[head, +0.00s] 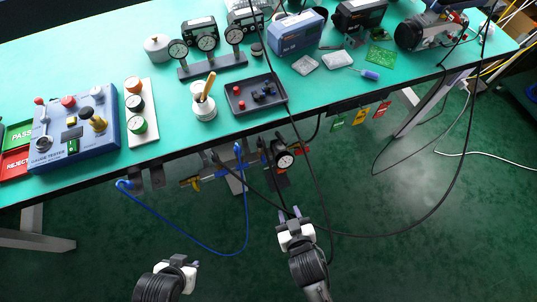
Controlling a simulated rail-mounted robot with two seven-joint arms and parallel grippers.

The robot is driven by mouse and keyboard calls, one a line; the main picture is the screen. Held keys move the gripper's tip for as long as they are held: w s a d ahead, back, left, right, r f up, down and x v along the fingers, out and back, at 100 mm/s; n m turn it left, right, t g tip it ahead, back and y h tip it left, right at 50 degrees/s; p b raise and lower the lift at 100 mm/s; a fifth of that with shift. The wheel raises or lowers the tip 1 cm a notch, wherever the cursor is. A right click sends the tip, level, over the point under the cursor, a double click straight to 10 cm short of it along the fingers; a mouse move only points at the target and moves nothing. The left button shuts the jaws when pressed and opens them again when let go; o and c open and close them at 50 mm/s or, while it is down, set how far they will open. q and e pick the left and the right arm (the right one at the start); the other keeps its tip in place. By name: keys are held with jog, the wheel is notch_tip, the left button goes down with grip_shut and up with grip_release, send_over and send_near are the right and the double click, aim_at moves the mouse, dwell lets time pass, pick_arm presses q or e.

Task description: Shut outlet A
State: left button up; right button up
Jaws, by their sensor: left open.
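A valve assembly with a pipe (222,174) hangs below the table's front edge, with a brass-coloured end (190,182) at its left. A blue part (239,153) stands up near its middle. A round gauge (285,160) is at its right end. I cannot tell which part is outlet A or how its handle is set. My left gripper (188,264) is open, low and left of the assembly, apart from it. My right gripper (290,213) is below the gauge, its two dark fingers apart with nothing visible between them.
A blue hose (180,231) loops below the assembly, between my grippers. Black cables (390,233) cross near my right gripper. The green table (80,70) above carries a gauge tester (75,130), a dark tray (258,108) and other items. Coloured tags (360,116) hang to the right.

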aim_at(264, 160)
notch_tip(264, 160, up, 6)
jog(key=w+a+r+t+y, duration=0.1)
jog(key=w+a+t+y, duration=0.15)
jog(key=t, duration=0.25)
jog(key=shift+y, duration=0.45)
jog(key=b+x, duration=0.1)
jog(key=x, duration=0.2)
jog(key=b+x, duration=0.1)
jog(key=x, duration=0.3)
jog(key=f+b+x, duration=0.1)
jog(key=x, duration=0.3)
jog(key=shift+b, duration=0.3)
pick_arm(q)
jog(key=shift+s+x, duration=0.15)
jog(key=shift+x, duration=0.85)
jog(key=shift+s+x, duration=0.2)
jog(key=shift+x, duration=0.85)
pick_arm(e)
jog(key=shift+x, duration=1.05)
pick_arm(q)
jog(key=shift+a+f, duration=0.1)
jog(key=shift+a, duration=0.05)
pick_arm(e)
jog(key=shift+s+r, duration=0.1)
jog(key=shift+c, duration=0.4)
pick_arm(q)
jog(key=shift+d, duration=0.2)
pick_arm(e)
grip_shut()
